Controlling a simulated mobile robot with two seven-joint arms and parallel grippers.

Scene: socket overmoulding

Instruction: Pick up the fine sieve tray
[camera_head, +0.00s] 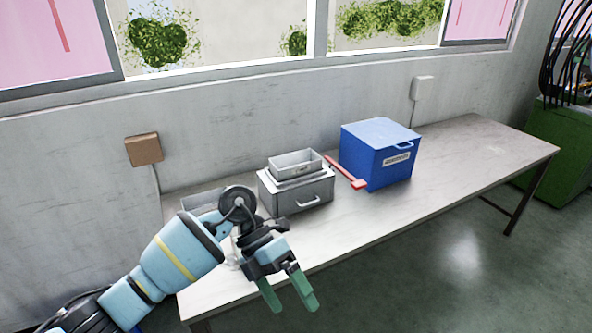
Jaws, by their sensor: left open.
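A small grey open-topped tray (295,165) sits on top of a grey metal box (297,197) with a front handle, near the middle of the table. Another grey tray-like piece (200,200) stands to the left, partly hidden behind my left arm. I cannot tell from the picture which of them is the fine sieve tray. My left gripper (289,298) is open and empty, with its green fingers pointing down. In the picture it is below the grey box, over the table's front edge, apart from both trays. My right gripper is not in view.
The long pale table (470,155) runs along the wall and is clear on its right part. A blue lidded box (378,155) stands right of the grey box, with a red-handled tool (346,173) between them. A green cabinet (555,150) stands beyond the table's right end.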

